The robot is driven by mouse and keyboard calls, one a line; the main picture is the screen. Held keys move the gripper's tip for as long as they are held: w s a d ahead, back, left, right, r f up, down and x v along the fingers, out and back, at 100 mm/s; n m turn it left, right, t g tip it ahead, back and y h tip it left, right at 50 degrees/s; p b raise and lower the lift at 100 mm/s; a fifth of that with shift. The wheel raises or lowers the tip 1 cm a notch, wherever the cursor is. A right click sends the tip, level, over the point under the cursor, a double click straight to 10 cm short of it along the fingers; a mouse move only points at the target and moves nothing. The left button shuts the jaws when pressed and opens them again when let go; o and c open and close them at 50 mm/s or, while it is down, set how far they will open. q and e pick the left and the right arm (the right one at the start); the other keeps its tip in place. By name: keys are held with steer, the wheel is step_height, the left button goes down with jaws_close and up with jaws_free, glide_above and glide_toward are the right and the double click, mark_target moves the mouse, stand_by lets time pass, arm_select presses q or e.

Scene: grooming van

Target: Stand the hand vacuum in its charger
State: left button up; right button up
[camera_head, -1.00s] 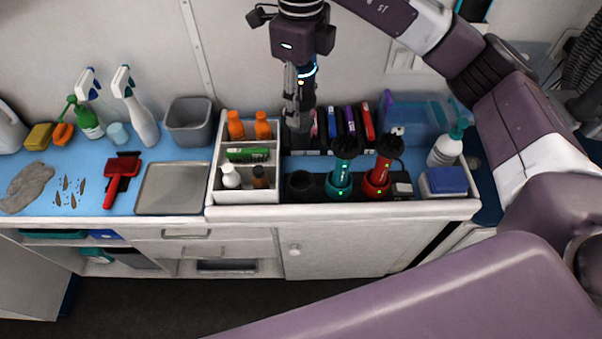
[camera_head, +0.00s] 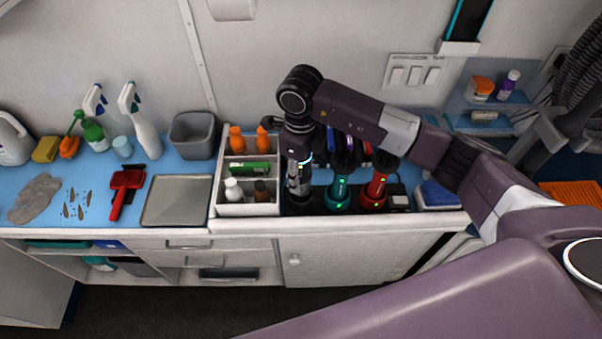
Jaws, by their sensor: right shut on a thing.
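My right gripper (camera_head: 297,186) points down at the left end of the black charger (camera_head: 399,203), shut on a dark thing that I take to be the hand vacuum. Little of the vacuum shows, as the gripper and wrist cover it. The gripper is at the charger's left dark cup (camera_head: 299,208); I cannot tell whether the vacuum is inside the cup or just above it. A teal device (camera_head: 340,188) and a red device (camera_head: 375,187) stand upright in the charger to the right. My left gripper is not in view.
A white organiser (camera_head: 246,210) with bottles stands just left of the gripper. A grey tray (camera_head: 176,200) and a red brush (camera_head: 122,192) lie farther left. A blue-topped box (camera_head: 438,194) is right of the charger.

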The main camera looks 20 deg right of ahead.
steer(key=shift+f, duration=0.5)
steer(key=shift+f, duration=0.1)
steer(key=o, duration=1.2)
steer(key=shift+o, duration=0.2)
